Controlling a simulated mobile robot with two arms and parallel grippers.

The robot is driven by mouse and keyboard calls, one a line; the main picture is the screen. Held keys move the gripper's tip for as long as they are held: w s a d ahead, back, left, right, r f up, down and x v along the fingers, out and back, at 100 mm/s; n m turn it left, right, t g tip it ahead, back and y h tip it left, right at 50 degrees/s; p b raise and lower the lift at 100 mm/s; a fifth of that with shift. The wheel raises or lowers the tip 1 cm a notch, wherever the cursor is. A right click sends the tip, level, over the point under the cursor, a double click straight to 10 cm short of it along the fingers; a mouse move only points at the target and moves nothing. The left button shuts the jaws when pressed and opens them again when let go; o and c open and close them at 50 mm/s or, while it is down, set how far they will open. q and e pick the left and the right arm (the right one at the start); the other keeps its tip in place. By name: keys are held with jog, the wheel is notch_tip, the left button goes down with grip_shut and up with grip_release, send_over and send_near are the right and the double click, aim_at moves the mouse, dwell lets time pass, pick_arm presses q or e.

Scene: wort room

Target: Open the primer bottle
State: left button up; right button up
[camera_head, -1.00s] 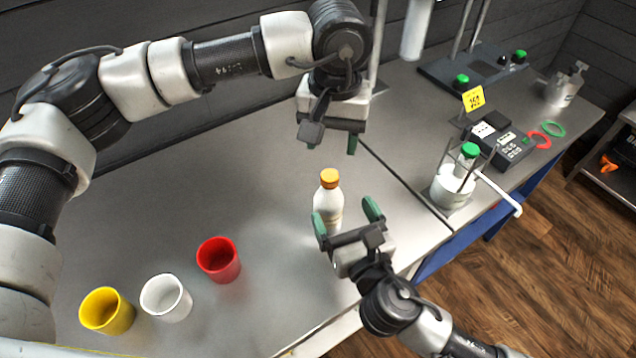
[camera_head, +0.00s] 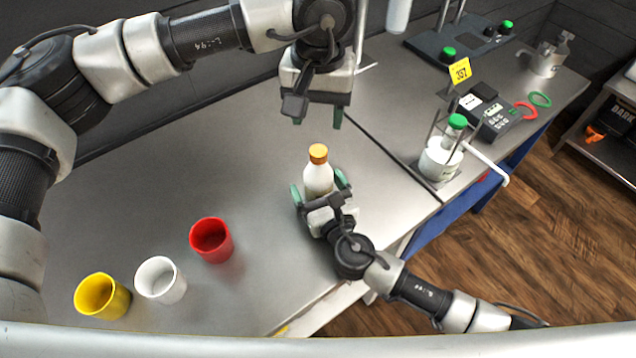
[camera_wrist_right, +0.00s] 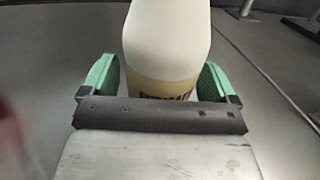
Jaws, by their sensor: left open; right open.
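The primer bottle (camera_head: 318,176) is white with an orange cap (camera_head: 318,153) and stands upright on the steel bench. My right gripper (camera_head: 320,186) is open at the bottle's near side, with one green finger on each side of its body. In the right wrist view the bottle (camera_wrist_right: 167,45) stands between the two fingers (camera_wrist_right: 158,80), with a gap visible on both sides; its cap is out of that view. My left gripper (camera_head: 318,116) is open and empty, above the cap and pointing down; whether it lines up exactly with the cap is hard to tell.
A red cup (camera_head: 212,241), a white cup (camera_head: 160,280) and a yellow cup (camera_head: 102,296) stand at the left. The bench (camera_head: 240,150) behind the cups is clear.

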aim_at(318, 150)
pick_arm(q)
jog(key=shift+s+d, duration=0.1)
pick_arm(e)
jog(key=shift+w, duration=0.15)
jog(key=shift+a, duration=0.1)
jog(key=c, duration=1.6)
pick_arm(q)
jog(key=shift+m, duration=0.3)
pick_arm(e)
grip_shut()
pick_arm(q)
jog(key=m, duration=0.3)
jog(key=shift+m, duration=0.3)
jog(key=shift+f, duration=3.95)
jog(key=shift+c, duration=0.5)
